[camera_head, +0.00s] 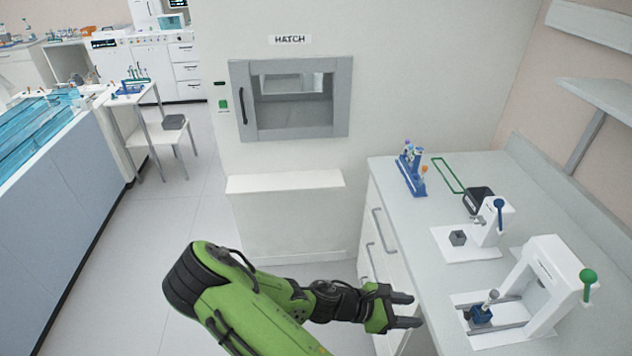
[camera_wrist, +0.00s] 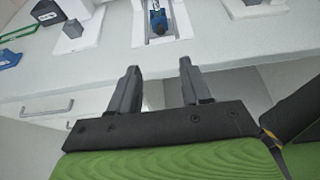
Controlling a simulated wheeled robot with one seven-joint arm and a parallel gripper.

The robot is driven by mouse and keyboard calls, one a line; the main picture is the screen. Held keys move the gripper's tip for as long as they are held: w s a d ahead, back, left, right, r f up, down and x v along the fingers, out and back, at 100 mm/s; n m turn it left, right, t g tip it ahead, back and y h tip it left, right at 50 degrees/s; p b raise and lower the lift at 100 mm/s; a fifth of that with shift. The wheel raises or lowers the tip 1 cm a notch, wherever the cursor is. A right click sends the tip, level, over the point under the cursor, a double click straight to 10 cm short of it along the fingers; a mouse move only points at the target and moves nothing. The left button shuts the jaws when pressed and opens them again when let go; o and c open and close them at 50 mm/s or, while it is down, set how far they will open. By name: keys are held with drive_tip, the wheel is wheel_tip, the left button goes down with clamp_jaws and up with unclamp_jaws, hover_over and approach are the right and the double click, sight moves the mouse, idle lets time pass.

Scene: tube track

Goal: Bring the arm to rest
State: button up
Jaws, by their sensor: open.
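My green arm (camera_head: 255,300) reaches from the bottom of the head view to the right. My gripper (camera_head: 414,310) is in front of the edge of the white counter (camera_head: 415,229). Its two dark fingers are apart with nothing between them. In the wrist view my gripper (camera_wrist: 160,80) is also open and empty, with its fingers pointing at the counter's front edge.
A white press with a green knob (camera_head: 543,275) and one with a blue knob (camera_head: 492,222) stand on the counter. A blue tube rack (camera_head: 411,175) is farther back. A closed hatch (camera_head: 291,98) is in the wall, above a white ledge (camera_head: 284,182). Open floor (camera_head: 170,225) lies left.

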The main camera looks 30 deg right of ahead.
drive_tip(key=w+a+r+m+t+y, duration=0.2)
drive_tip(key=a+r+m+y, duration=0.1)
drive_tip(key=a+m+y, duration=0.3)
drive_tip(key=w+a+r+m+t+y, duration=0.2)
drive_tip(key=a+r+m+y, duration=0.15)
drive_tip(key=a, duration=0.55)
drive_tip(key=s+a+r+m+t+y, duration=0.1)
drive_tip(key=s+a+r+m+t, duration=0.1)
drive_tip(key=r, duration=0.6)
drive_tip(key=s+a+r+m+t+y, duration=0.2)
drive_tip(key=s+a+r+t, duration=0.2)
drive_tip(key=r, duration=0.4)
drive_tip(key=shift+a+r+t, duration=0.15)
drive_tip(key=shift+a+t, duration=0.25)
drive_tip(key=shift+a, duration=0.05)
